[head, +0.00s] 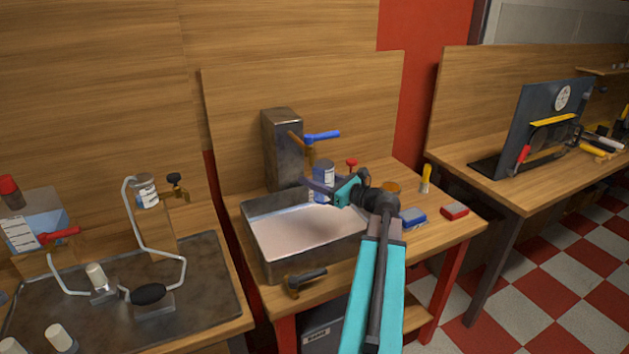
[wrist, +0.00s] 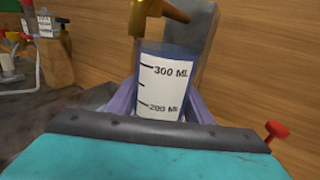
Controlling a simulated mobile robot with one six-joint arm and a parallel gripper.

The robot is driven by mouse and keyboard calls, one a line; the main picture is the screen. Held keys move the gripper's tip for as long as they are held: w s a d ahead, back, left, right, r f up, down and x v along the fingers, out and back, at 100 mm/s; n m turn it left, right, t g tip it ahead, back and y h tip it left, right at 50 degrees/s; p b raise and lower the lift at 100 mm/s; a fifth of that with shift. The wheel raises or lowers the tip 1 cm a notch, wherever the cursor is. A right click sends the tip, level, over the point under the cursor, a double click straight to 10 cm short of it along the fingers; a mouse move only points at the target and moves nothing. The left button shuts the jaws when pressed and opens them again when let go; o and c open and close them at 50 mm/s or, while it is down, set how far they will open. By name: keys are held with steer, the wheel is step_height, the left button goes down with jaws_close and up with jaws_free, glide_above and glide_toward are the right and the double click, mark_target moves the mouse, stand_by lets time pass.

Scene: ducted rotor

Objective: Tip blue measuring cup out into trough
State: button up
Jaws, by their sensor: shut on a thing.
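The blue measuring cup (head: 323,177) is upright above the back part of the metal trough (head: 312,259). My gripper (head: 324,188) is shut on the cup. In the wrist view the cup (wrist: 165,88) stands between my purple fingers (wrist: 160,108), with a white label marked 300 ML and 200 ML. The trough is a wide, open metal basin with a pale surface inside; I cannot tell whether that is liquid or its bare floor. The cup's contents cannot be made out.
A brass tap with a blue handle (head: 322,135) on a metal column (head: 281,150) is close above the cup.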

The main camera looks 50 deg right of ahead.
steer(key=shift+r, duration=0.2)
steer(key=shift+r, duration=1.35)
steer(key=shift+s, duration=0.1)
